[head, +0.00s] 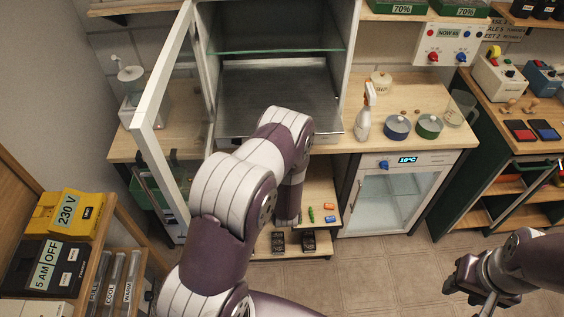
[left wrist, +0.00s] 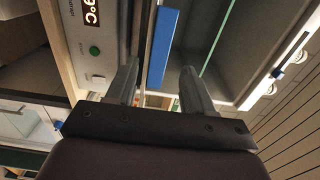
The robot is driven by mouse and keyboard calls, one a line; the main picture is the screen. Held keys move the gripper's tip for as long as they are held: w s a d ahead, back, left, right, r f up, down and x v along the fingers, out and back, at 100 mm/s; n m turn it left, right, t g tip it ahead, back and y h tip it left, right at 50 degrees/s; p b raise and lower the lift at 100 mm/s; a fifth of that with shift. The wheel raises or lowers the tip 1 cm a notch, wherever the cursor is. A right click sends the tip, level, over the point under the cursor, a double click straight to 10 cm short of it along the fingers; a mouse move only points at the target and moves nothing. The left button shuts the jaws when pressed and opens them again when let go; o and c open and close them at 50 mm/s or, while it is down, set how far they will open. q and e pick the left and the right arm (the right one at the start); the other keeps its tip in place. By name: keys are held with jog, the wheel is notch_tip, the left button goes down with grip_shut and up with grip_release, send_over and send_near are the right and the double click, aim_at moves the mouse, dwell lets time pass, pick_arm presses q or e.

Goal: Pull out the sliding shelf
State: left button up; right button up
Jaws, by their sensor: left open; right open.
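In the head view a tall cabinet with an open glass door (head: 160,88) stands at the back. A grey flat shelf (head: 270,90) lies low inside it, below a glass shelf (head: 280,52). My left arm covers part of its front edge, so I cannot tell how far out it is. My left gripper (left wrist: 158,88) shows in the left wrist view, open, with a blue bar (left wrist: 163,48) beyond and between its fingers, apparently not held. The head view hides this gripper behind my arm. My right gripper (head: 478,292) is open and empty at the lower right, far from the cabinet.
A spray bottle (head: 364,112) and pots (head: 397,127) stand on the counter right of the cabinet. A small fridge (head: 390,195) is below. Low wooden shelves (head: 320,190) hold small items. A side rack (head: 95,262) with boxes is at left. Floor at right is clear.

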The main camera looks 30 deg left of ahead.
pick_arm(q)
jog(key=b+v, duration=0.1)
jog(key=v, duration=0.6)
jog(key=shift+s+d+b, duration=0.2)
jog(key=shift+b, duration=0.15)
